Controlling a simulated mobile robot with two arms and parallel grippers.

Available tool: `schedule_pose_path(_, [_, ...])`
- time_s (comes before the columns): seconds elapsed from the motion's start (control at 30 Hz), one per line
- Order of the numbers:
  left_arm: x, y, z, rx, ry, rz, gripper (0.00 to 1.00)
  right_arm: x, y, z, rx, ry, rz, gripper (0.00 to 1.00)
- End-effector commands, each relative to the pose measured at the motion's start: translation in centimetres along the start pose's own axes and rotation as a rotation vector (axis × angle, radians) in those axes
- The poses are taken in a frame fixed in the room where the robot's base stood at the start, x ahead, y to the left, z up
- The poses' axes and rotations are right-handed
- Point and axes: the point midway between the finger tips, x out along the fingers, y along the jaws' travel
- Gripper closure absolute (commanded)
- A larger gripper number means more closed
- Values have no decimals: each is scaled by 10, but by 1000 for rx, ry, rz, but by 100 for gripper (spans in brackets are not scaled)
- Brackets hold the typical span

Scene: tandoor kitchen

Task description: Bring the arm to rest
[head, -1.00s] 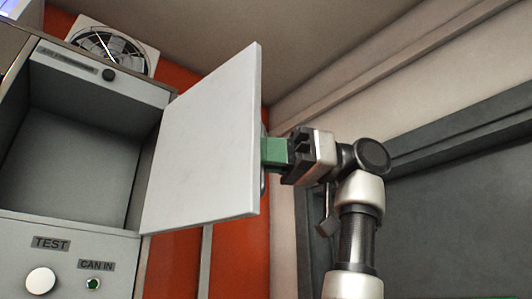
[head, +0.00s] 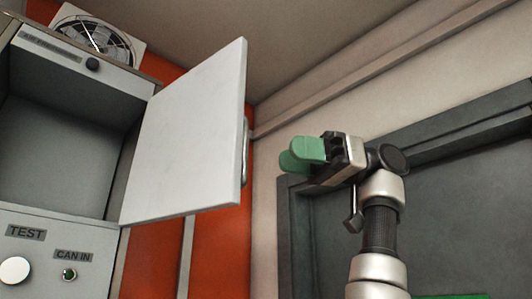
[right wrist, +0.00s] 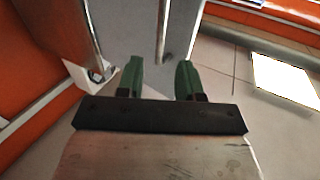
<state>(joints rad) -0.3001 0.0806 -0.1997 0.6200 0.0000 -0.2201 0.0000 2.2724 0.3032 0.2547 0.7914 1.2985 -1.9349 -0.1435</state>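My right gripper (head: 303,153) is raised, with green fingertips pointing left toward the open cabinet door (head: 190,135). A clear gap separates it from the door's metal handle (head: 245,152). In the right wrist view my right gripper (right wrist: 159,80) has its two green fingers apart with nothing held between them. A metal bar (right wrist: 163,30), which looks like the handle, shows beyond the fingers. My left gripper is in neither view.
The grey cabinet (head: 60,245) at left stands open, its visible interior empty, with a round knob (head: 15,270) below. A fan (head: 97,35) sits above. A dark framed panel (head: 450,210) is on the wall behind my right arm. Open space lies between door and gripper.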

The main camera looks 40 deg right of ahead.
Motion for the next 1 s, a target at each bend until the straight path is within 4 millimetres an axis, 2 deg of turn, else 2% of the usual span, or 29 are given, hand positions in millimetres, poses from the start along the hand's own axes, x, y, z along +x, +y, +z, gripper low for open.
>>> schedule_pose_path(0.1, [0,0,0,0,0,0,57,-15,0,0,2,-1,0,64])
schedule_pose_path(0.23, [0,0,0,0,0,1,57,-22,0,0,0,-1,0,64])
schedule_pose_path(0.83, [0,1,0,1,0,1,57,-21,2,1,4,-1,1,64])
schedule_pose_path(0.93, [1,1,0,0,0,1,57,-16,15,7,32,-2,13,64])
schedule_pose_path(1.0, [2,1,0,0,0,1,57,-7,36,17,75,-1,32,64])
